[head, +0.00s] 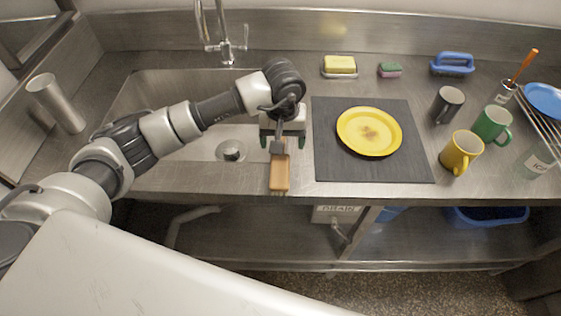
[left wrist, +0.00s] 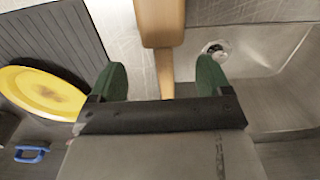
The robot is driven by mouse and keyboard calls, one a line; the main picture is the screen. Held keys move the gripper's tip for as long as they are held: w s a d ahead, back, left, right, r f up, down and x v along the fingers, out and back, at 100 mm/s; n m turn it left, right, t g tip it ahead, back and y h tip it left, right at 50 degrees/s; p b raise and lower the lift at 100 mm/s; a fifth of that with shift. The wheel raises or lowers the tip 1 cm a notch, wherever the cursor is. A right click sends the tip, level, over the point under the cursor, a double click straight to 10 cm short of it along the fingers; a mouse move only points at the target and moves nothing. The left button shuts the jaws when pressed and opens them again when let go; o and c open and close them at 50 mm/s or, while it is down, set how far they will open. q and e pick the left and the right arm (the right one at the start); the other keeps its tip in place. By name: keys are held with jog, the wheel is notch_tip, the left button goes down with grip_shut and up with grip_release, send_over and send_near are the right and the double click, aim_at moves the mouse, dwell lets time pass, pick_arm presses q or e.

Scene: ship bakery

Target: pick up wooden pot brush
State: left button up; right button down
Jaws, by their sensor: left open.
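The wooden pot brush (head: 279,172) lies on the steel counter between the sink and the dark mat, its broad tan end toward the front edge. My left gripper (head: 283,141) is right over its narrow part, which the wrist partly hides in the head view. In the left wrist view, the brush handle (left wrist: 165,72) runs between the two green fingers of my left gripper (left wrist: 160,78), with gaps on both sides. The gripper is open. My right gripper is not in view.
The sink (head: 200,145) is left of the brush. A yellow plate (head: 369,132) sits on the dark mat (head: 335,168) to the right. Mugs, including a yellow one (head: 460,152), stand farther right. A faucet (head: 226,50) rises behind the sink.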

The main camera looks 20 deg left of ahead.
pick_arm(q)
jog(key=f, duration=0.1)
jog(key=f+p, duration=0.1)
jog(key=f, duration=0.1)
jog(key=shift+s+a+f, duration=0.15)
jog(key=shift+a, duration=0.1)
jog(key=shift+f, duration=0.35)
jog(key=shift+c, duration=0.5)
jog(key=c, duration=1)
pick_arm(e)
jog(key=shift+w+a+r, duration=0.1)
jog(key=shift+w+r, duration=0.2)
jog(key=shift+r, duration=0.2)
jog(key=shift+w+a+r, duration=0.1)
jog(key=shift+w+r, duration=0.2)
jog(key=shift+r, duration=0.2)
